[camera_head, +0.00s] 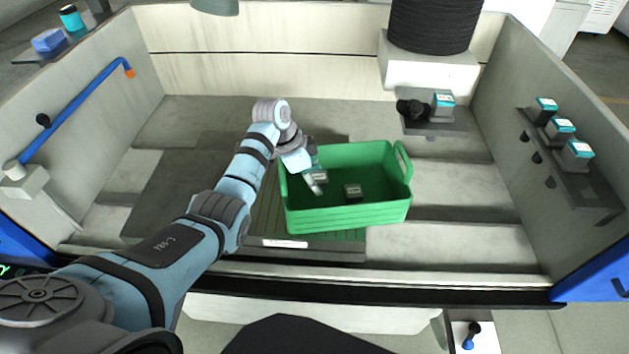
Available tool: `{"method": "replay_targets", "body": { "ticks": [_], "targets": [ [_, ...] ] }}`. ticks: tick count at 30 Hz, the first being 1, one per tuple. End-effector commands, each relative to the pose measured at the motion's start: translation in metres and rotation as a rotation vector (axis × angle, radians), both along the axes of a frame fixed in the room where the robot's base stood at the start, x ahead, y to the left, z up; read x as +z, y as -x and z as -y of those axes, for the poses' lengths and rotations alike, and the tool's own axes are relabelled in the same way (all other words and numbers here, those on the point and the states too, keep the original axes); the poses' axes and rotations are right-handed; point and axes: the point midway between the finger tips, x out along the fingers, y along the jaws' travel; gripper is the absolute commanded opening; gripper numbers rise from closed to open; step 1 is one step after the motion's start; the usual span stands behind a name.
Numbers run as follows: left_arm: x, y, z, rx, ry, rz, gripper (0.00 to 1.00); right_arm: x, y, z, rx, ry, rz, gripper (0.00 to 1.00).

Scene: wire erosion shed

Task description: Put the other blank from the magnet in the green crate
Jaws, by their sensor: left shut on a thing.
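The green crate (345,217) stands in the middle of the basin floor. My left gripper (315,186) reaches into its left part from above and is shut on a small grey blank with a pale label (319,176). The fingers hide part of this blank, and I cannot tell whether it touches the crate floor. A second, dark blank with a pale top (353,192) lies inside the crate, to the right of the gripper. I cannot tell for sure which thing is the magnet. My right gripper is out of view.
A dark ledge (432,130) at the back right bears a teal-topped block (443,106) and a black knob. A bracket (590,192) on the right wall bears several teal-topped blocks. A blue pipe (80,105) runs along the left wall. The floor right of the crate is clear.

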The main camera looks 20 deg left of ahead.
Motion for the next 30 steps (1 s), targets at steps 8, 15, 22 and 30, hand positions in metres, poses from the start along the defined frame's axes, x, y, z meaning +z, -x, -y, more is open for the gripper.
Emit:
{"method": "replay_targets", "body": {
  "ticks": [8,15,22,30],
  "targets": [
    [-0.007,0.0,0.0,-0.001,0.001,0.001,0.0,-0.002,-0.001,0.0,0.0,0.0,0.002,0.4],
    [-0.011,0.0,0.0,-0.001,0.0,0.0,0.42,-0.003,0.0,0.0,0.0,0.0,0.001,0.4],
    [-0.01,0.0,0.0,0.0,0.0,-0.001,0.57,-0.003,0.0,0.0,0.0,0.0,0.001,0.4],
    [0.001,-0.001,0.0,0.0,0.0,0.002,0.57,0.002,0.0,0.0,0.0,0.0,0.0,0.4]
  ]
}}
